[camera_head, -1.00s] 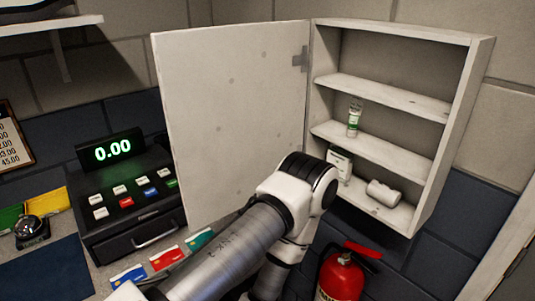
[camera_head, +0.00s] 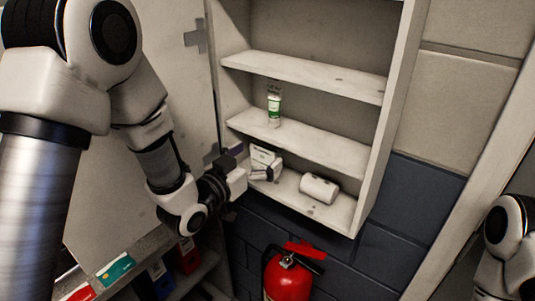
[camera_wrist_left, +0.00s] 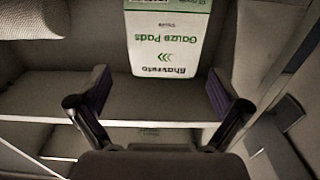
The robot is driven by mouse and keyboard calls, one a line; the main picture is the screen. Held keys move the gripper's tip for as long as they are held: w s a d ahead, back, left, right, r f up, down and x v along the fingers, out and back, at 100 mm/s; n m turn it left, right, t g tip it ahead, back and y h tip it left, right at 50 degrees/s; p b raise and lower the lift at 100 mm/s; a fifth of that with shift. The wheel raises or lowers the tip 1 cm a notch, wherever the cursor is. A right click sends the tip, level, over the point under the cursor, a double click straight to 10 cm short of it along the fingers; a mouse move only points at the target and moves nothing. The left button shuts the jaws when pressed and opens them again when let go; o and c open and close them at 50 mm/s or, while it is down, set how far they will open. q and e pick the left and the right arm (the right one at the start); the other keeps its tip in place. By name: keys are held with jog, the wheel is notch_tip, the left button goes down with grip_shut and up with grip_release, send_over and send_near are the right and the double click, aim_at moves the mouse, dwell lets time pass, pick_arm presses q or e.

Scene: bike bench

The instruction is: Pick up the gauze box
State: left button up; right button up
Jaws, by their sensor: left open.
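The gauze box (camera_head: 264,155) is white with green and stands on the cabinet's bottom shelf, left of a white roll. In the left wrist view the gauze box (camera_wrist_left: 168,42) shows its label "Gauze Pads" upside down. My left gripper (camera_head: 258,171) is at the bottom shelf, close in front of the box and partly covering it. In the left wrist view my left gripper (camera_wrist_left: 158,95) is open, its fingers spread wider than the box, which lies ahead between them. I cannot tell whether they touch. My right gripper is out of view.
The white roll (camera_head: 319,188) lies right of the box, and a green-and-white tube (camera_head: 274,106) stands on the shelf above. The cabinet's right side wall (camera_head: 388,120) and open door (camera_head: 110,185) flank the space. A red fire extinguisher (camera_head: 287,278) is below.

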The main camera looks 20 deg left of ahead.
aim_at(261, 152)
pick_arm(q)
jog(key=x, duration=0.2)
jog(key=p+x, duration=0.1)
jog(key=shift+w+a+f, duration=0.15)
jog(key=shift+w+f, duration=0.1)
jog(key=shift+w, duration=0.15)
jog(key=shift+s, duration=0.15)
jog(key=c, duration=0.9)
jog(key=shift+c, duration=0.2)
jog(key=shift+r, duration=0.1)
